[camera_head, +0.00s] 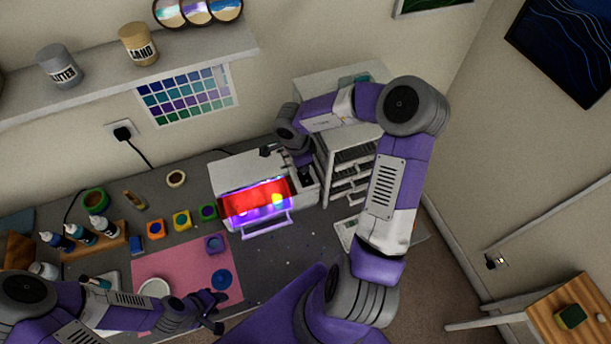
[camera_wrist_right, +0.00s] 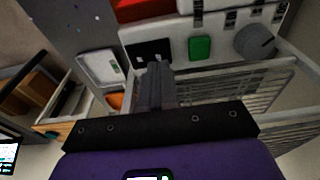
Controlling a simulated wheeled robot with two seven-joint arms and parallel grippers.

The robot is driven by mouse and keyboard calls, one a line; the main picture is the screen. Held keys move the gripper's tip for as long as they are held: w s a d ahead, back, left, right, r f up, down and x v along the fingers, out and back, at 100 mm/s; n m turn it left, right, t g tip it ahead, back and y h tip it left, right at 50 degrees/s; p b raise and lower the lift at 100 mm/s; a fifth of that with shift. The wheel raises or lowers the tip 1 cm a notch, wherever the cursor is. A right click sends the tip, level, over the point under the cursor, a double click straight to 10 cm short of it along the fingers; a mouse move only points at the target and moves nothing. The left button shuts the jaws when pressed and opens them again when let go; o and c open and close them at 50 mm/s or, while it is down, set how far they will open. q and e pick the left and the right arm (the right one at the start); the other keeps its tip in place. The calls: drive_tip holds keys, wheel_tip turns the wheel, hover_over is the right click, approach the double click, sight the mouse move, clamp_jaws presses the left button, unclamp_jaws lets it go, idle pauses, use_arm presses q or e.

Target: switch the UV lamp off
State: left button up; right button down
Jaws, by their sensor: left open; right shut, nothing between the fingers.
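The UV lamp (camera_head: 240,168) is a white box on the grey table against the wall. Its red front window glows, with violet and yellow light along the bottom. In the right wrist view its white control face shows a green button (camera_wrist_right: 200,47), a grey knob (camera_wrist_right: 255,40) and a black switch plate (camera_wrist_right: 142,52). My right gripper (camera_head: 306,178) is shut and empty at the lamp's right end. In the wrist view its fingertips (camera_wrist_right: 155,70) overlap the black plate's lower part; I cannot tell whether they touch. My left gripper (camera_head: 213,314) is open over the pink mat's front edge.
A white drawer rack (camera_head: 348,170) stands just right of the lamp. The pink mat (camera_head: 165,265) holds a white cup (camera_head: 155,288) and a blue disc (camera_head: 221,280). Bottles in a wooden rack (camera_head: 95,245) stand at the left. A shelf (camera_head: 190,60) hangs above.

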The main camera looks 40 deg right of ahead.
drive_tip(key=shift+f, duration=0.85)
idle(0.7)
drive_tip(key=shift+r+p, duration=0.3)
drive_tip(key=shift+r, duration=3.25)
